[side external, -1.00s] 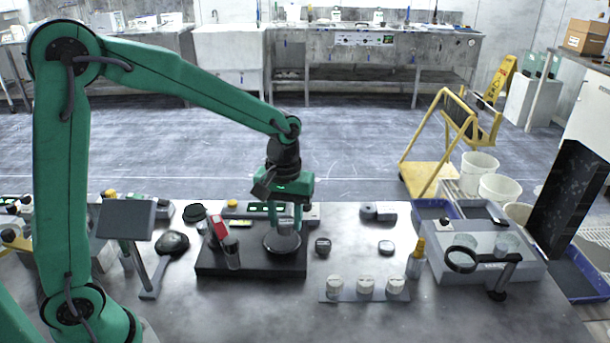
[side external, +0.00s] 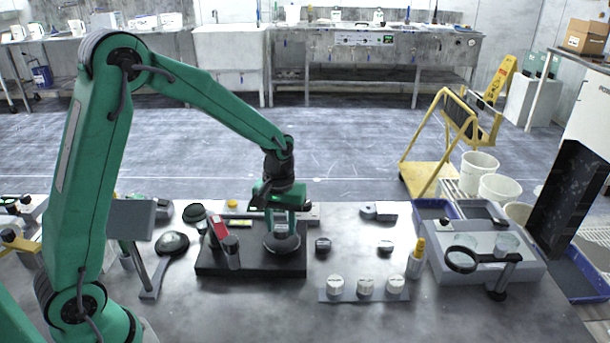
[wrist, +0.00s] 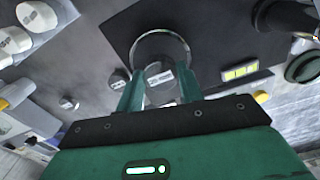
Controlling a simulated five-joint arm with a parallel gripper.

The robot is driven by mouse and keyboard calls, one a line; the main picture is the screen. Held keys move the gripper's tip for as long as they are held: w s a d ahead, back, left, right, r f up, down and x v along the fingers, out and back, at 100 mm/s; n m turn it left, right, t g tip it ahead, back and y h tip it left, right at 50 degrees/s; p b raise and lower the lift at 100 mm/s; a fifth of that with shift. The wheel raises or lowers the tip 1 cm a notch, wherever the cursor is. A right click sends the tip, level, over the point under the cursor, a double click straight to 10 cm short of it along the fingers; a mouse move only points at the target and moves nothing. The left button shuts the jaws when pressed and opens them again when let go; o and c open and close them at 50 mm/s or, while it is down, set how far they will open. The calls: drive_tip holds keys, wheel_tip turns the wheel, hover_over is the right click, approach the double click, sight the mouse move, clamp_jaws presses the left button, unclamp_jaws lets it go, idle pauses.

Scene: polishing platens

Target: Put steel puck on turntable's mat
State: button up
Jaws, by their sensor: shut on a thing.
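My gripper (side external: 281,224) is shut on a small grey puck with a pale label, the steel puck (side external: 281,229). The puck (wrist: 160,75) shows between the two green fingers of my gripper (wrist: 160,84) in the wrist view. It is over the round turntable (side external: 282,249), which stands on the right part of a black base. In the wrist view the turntable's pale rim (wrist: 160,33) curves beyond the puck, around a dark mat (wrist: 150,50). I cannot tell whether the puck touches the mat.
Two other small pucks, (side external: 323,245) and (side external: 386,247), lie right of the black base (side external: 250,262). A bottle with a red cap (side external: 218,228) and a dark-capped jar (side external: 232,252) stand close left of the turntable. White pots (side external: 365,286) stand on a strip in front.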

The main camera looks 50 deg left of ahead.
sight(281, 228)
drive_tip(key=shift+f, duration=0.55)
drive_tip(key=shift+f, duration=0.2)
drive_tip(key=o, duration=1.2)
drive_tip(key=shift+c, duration=0.2)
drive_tip(key=shift+r, duration=0.15)
wheel_tip(281, 228, up, 12)
drive_tip(key=shift+r, duration=0.1)
